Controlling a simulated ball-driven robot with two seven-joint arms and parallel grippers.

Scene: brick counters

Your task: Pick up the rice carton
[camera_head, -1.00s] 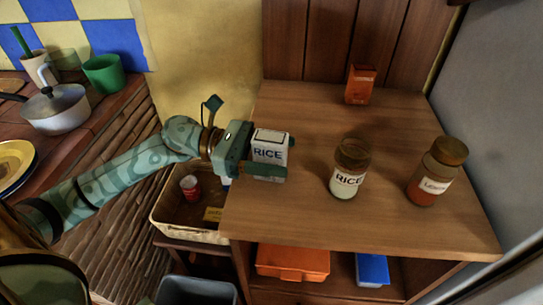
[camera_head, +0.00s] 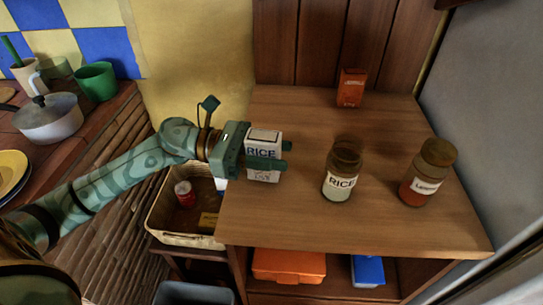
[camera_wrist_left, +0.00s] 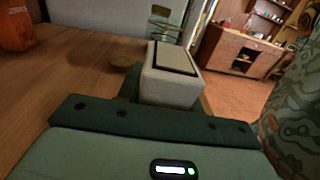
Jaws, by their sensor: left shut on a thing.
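The rice carton (camera_head: 262,146) is a white box with a dark-framed top and the word RICE, at the left edge of the wooden counter. My left gripper (camera_head: 268,154) is shut on it, one finger on each side. In the left wrist view the carton (camera_wrist_left: 170,80) stands between the fingers, its top towards the camera. It looks upright; I cannot tell whether its base touches the counter. My right gripper is in neither view.
On the wooden counter (camera_head: 290,215) stand a RICE jar (camera_head: 340,184), a jar of red contents (camera_head: 417,192) and an orange packet (camera_head: 351,88). A basket (camera_head: 185,239) sits below left. A pot (camera_head: 50,122) and a green cup (camera_head: 96,82) are on the brick counter.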

